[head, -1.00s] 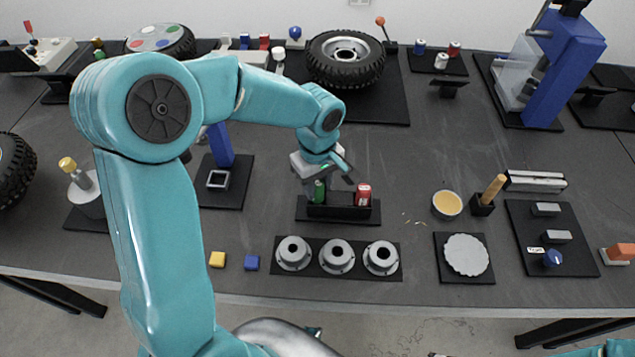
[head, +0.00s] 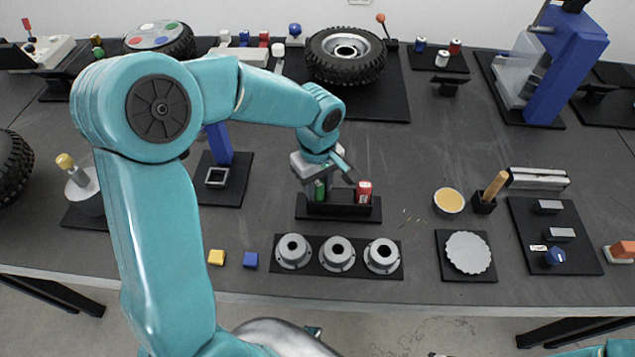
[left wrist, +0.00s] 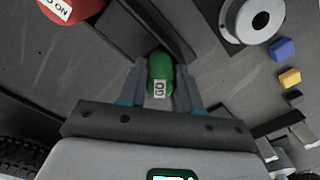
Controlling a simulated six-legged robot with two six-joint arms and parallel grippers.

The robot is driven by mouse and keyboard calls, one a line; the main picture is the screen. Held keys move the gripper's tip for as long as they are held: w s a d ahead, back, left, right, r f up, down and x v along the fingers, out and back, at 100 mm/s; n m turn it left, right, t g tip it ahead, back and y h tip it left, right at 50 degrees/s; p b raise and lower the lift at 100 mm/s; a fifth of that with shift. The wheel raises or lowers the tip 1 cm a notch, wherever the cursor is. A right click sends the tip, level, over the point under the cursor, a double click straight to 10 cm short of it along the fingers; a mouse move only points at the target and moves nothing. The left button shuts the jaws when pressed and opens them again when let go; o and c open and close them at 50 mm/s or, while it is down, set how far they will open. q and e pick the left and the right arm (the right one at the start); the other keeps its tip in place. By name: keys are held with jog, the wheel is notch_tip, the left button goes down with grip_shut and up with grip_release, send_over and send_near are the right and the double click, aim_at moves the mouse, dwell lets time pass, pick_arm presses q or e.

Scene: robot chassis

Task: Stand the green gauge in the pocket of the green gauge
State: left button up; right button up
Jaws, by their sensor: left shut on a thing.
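The green gauge (head: 319,190) is upright at the left end of the black gauge holder (head: 338,210). My left gripper (head: 322,180) is above the holder and shut on the green gauge. In the left wrist view, the green gauge (left wrist: 160,70) with its "GO" label sits between the two fingers (left wrist: 160,88). Its lower end lies between the holder's dark walls; I cannot tell whether it touches the pocket floor. A red gauge (head: 364,190) stands in the right end of the holder, apart from the gripper; it also shows in the left wrist view (left wrist: 68,8). My right gripper is not in view.
A black plate with three grey flanged rings (head: 337,254) lies in front of the holder. A yellow block (head: 216,258) and a blue block (head: 250,260) lie to its left. Bare table lies behind the holder.

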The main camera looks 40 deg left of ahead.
pick_arm(q)
jog(key=o, duration=1.7)
jog(key=shift+r+p, duration=3.25)
jog(key=shift+r, duration=1.3)
jog(key=shift+s, duration=0.1)
